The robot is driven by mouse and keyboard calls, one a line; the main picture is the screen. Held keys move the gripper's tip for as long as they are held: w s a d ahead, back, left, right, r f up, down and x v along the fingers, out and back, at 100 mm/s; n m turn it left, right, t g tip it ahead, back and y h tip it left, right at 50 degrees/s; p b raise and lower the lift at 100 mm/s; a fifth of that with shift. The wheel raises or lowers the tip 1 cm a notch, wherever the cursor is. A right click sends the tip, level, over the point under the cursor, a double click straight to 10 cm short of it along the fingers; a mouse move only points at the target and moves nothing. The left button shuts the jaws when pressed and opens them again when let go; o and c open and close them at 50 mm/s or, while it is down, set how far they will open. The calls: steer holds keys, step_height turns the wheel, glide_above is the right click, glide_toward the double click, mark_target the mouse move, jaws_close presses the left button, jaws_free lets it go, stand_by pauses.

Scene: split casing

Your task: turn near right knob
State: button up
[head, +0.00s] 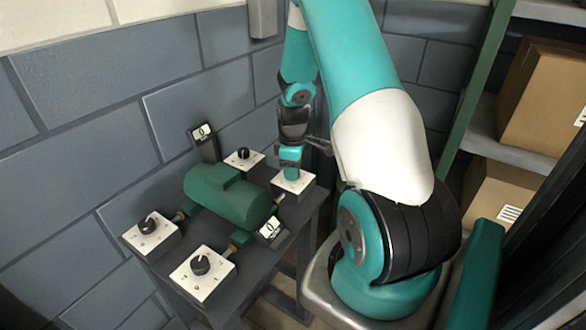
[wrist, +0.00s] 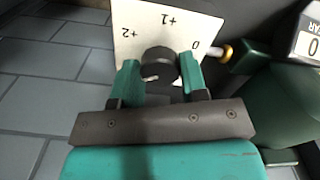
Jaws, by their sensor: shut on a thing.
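My gripper (head: 290,163) points down onto the white dial plate (head: 297,187) right of the green casing. In the wrist view, its two teal fingers (wrist: 161,76) stand either side of a round dark knob (wrist: 159,60) and are shut on it. This knob is hidden by my gripper in the head view. The plate (wrist: 146,35) carries the marks 0, +1 and +2, seen upside down. I cannot tell where the knob's pointer stands.
The green casing (head: 218,195) lies on a dark table (head: 262,262). Other knobs stand at the left (head: 147,226), front (head: 200,265) and back (head: 243,153). Small displays stand behind (head: 202,132) and before (head: 271,228) the casing. A block wall is behind; shelves with boxes (head: 545,95) are right.

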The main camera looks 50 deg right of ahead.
steer(key=shift+w, duration=0.1)
stand_by(0.4)
steer(key=o, duration=0.9)
steer(key=shift+o, duration=0.2)
step_height(320, 180, up, 18)
steer(key=b, duration=0.1)
steer(key=shift+f, duration=0.25)
steer(key=shift+a, duration=0.1)
